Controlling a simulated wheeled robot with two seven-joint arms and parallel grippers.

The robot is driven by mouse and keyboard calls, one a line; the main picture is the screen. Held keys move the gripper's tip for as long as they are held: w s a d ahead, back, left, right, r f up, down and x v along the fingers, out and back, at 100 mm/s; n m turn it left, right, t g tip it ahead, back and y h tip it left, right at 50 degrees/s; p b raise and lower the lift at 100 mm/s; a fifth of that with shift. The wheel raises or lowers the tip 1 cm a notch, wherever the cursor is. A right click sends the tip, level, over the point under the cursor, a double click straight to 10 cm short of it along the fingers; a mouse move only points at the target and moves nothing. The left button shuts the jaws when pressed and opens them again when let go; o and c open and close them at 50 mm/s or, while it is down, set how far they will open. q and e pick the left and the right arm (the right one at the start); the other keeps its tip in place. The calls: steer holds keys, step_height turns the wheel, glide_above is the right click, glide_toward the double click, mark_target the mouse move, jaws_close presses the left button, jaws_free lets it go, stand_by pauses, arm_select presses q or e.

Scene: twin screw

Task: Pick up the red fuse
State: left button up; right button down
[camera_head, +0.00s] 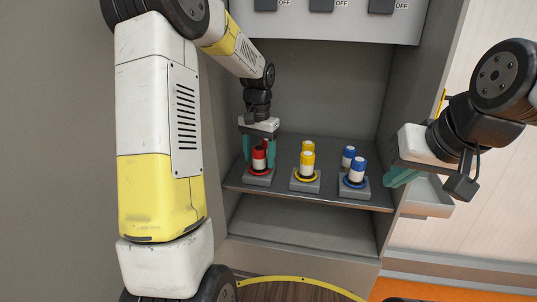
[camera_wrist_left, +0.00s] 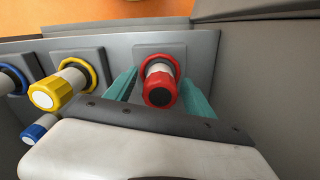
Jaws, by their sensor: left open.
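The red fuse (camera_head: 259,158), with a red cap and a white band, stands upright in the red-ringed socket (camera_head: 258,171) at the left of the shelf. My left gripper (camera_head: 259,160) is open above it, with its teal fingers on either side of the fuse. In the left wrist view the red fuse (camera_wrist_left: 160,88) sits between the two spread fingers (camera_wrist_left: 158,92); I cannot tell whether they touch it. My right gripper (camera_head: 398,178) is off to the right of the shelf, away from the fuses; its finger opening is unclear.
A yellow fuse (camera_head: 307,161) and a blue fuse (camera_head: 357,170) stand in sockets to the right. Another yellow fuse (camera_head: 308,146) and blue fuse (camera_head: 348,155) stand behind them. Cabinet walls and a switch panel (camera_head: 330,22) enclose the grey shelf (camera_head: 330,195).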

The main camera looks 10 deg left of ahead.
mark_target(259, 148)
arm_select(q)
jaws_close()
steer(key=shift+r, duration=0.2)
steer(key=shift+r, duration=0.6)
step_height(259, 148, up, 2)
steer(key=shift+r, duration=0.15)
steer(key=s+r, duration=0.1)
steer(key=s, duration=1.5)
step_height(259, 148, up, 6)
steer(key=shift+a, duration=0.25)
steer(key=shift+r, duration=0.1)
stand_by(0.4)
